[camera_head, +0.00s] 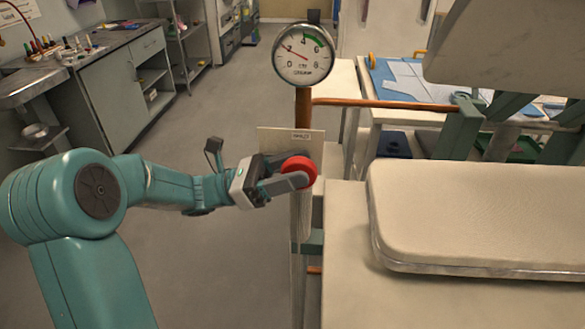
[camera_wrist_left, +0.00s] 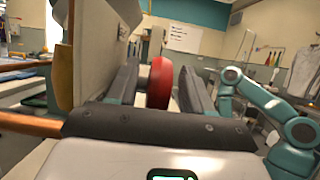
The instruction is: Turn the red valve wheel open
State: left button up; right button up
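The red valve wheel (camera_head: 300,169) is on the upright pipe below a round gauge (camera_head: 303,55). The gauge's red needle points up and left, near the 2, outside the green band. My left gripper (camera_head: 287,180) reaches in from the left with its fingers at the wheel. In the left wrist view, the wheel (camera_wrist_left: 159,82) is between the two fingers (camera_wrist_left: 160,90), with a visible gap on each side, so the gripper looks open around it. A teal arm, which looks like my right one, shows at the right of that view; its gripper cannot be made out.
A pale panel (camera_head: 278,140) with a small label is behind the wheel. A copper pipe (camera_head: 380,104) runs right from the upright pipe. A padded cream board (camera_head: 480,215) fills the right foreground. A grey cabinet (camera_head: 125,90) is at the left. Open floor (camera_head: 215,270) lies below my left arm.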

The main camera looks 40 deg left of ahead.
pick_arm(q)
jog(key=p+v, duration=1.3)
jog(key=v, duration=0.3)
jog(key=shift+p, duration=0.3)
jog(key=shift+a+f, duration=0.1)
dwell(0.3)
